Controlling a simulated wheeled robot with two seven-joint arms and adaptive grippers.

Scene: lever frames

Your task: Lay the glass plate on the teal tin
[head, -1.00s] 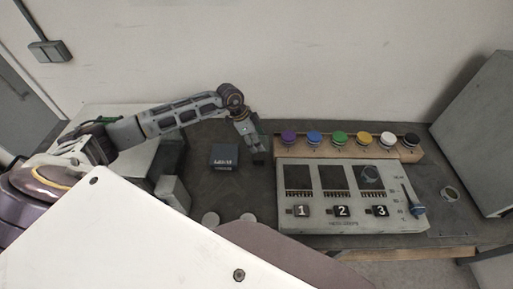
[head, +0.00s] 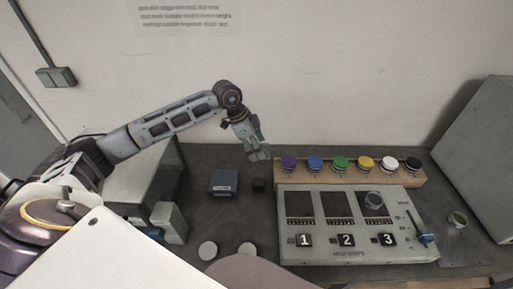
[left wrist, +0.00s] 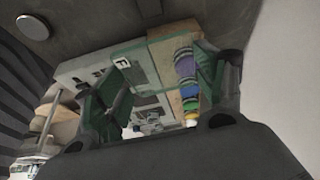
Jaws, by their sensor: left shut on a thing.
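My left gripper (head: 258,153) is raised over the table, left of the coloured lids, pointing down. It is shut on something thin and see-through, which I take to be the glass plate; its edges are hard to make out. In the left wrist view the green-padded fingers (left wrist: 152,95) stand on both sides of the middle, with the panel and lids seen between them. I cannot make out a tin that is clearly teal. A small dark block (head: 259,185) sits on the table below the gripper. My right gripper is out of view.
A wooden rack (head: 420,176) holds several coloured lids. A dark blue box (head: 223,182) and two pale discs (head: 208,251) lie left.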

